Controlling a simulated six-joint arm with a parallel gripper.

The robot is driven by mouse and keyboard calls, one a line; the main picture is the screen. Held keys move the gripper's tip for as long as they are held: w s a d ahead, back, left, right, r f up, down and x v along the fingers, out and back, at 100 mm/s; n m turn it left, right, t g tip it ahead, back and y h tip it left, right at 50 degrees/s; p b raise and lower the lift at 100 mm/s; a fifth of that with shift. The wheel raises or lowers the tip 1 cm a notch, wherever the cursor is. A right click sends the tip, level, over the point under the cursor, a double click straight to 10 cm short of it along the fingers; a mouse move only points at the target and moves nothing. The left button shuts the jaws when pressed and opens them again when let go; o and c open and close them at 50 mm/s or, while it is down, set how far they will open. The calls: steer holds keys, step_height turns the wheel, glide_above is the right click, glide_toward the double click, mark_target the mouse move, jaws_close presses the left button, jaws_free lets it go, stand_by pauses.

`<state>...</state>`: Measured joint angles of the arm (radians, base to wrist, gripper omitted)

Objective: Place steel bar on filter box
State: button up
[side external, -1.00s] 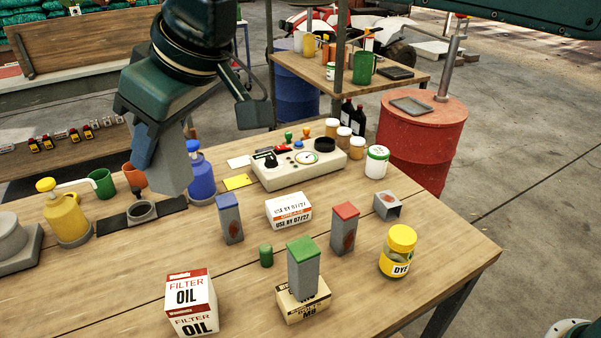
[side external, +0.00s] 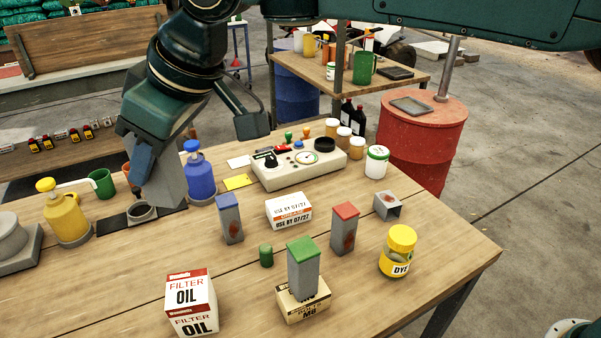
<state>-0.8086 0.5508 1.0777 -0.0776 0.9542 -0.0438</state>
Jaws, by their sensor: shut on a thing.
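The red and white filter box (side external: 190,302), marked FILTER OIL, stands upright at the front left of the table, with nothing on its top. My gripper (side external: 158,203) is at the back left, low beside the dark plate and well behind the filter box. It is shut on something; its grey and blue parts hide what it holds. Grey upright bars show elsewhere: one blue-topped (side external: 230,220), one red-topped (side external: 344,230) and one green-topped (side external: 303,270). The green-topped one stands on a small M8 box (side external: 304,305). I cannot tell which is the steel bar.
A blue pump bottle (side external: 200,172) stands close right of my gripper, a yellow one (side external: 64,212) to its left.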

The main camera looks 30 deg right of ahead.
step_height(320, 180, down, 10)
steer(key=a+n+g+y, duration=0.1)
steer(key=a+n+g, duration=0.1)
steer(key=n+g, duration=0.2)
steer(key=shift+s+r+n+y, duration=0.2)
steer(key=shift+s+n+y, duration=0.1)
steer(key=shift+n, duration=1.4)
glide_above(187, 288)
steer(key=shift+f, duration=3.95)
steer(key=shift+f, duration=0.1)
steer(key=o, duration=1.3)
steer(key=shift+f, duration=0.1)
steer(key=shift+c, duration=0.2)
steer(key=v, duration=1.2)
steer(key=shift+r, duration=0.2)
